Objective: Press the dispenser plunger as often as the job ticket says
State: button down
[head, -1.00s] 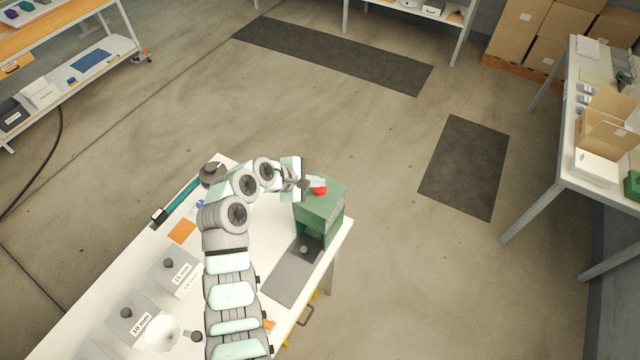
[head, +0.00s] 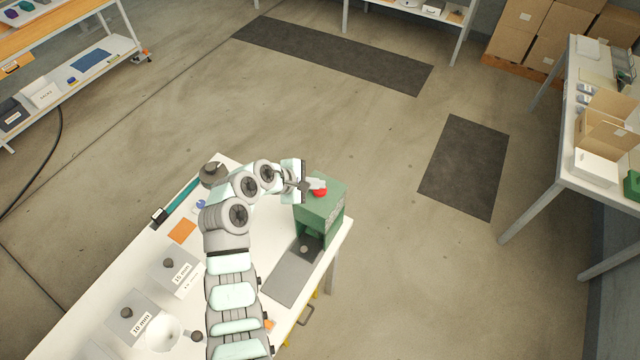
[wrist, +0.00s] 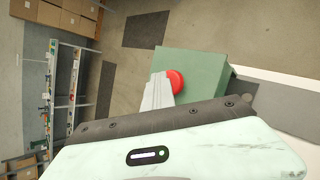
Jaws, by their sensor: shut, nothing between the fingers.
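The green press (head: 322,209) stands at the right corner of the white table, with a red round plunger button (head: 320,192) on its top. My gripper (head: 314,184) is shut and empty, and its fingertips are at the red button. In the wrist view the shut fingers (wrist: 158,92) overlap the left side of the red button (wrist: 175,81) above the green housing (wrist: 195,66). I cannot tell whether they touch it or how far it is pressed. No readable job ticket shows.
A grey plate (head: 292,276) lies before the press. Grey blocks with knobs and labels reading 15 mm (head: 182,273) and 10 mm (head: 141,323) lie on the table, with an orange square (head: 182,231) nearby. Open floor lies beyond the press.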

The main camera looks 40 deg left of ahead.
aim_at(317, 191)
jog(key=shift+r, duration=0.1)
jog(key=shift+r+p, duration=1.55)
jog(key=shift+p, duration=0.55)
notch_tip(317, 191, up, 2)
jog(key=shift+r+p, duration=0.15)
jog(key=shift+p, duration=0.4)
notch_tip(317, 191, up, 3)
jog(key=shift+f, duration=0.2)
dwell(1.0)
